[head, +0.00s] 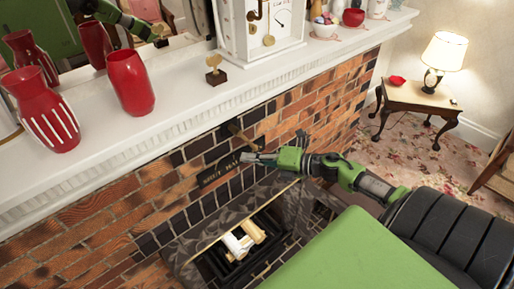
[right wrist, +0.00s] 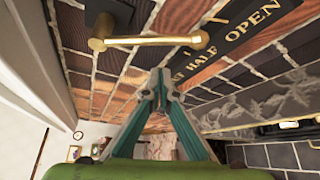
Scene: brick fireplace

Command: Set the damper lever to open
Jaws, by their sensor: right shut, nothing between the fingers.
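The damper lever (right wrist: 150,40) is a thin brass rod with a round knob at its right end and a thick brass mount on a black plate at its left. In the head view the brass lever (head: 238,131) sticks out from the brick above the fireplace opening. A black label plate (right wrist: 235,40) reads HALF and OPEN; SHUT shows on it in the head view (head: 215,171). I cannot tell which mark the lever points at. My right gripper (head: 248,157) is shut and empty in front of the plate, just below the lever; its fingertips (right wrist: 160,78) appear apart from the rod.
The white mantel (head: 190,105) with red vases (head: 131,88) and a clock (head: 262,30) overhangs the brick wall. The firebox with logs (head: 240,241) lies below. A side table (head: 418,100) with a lamp stands at right. A mirror reflects a green arm.

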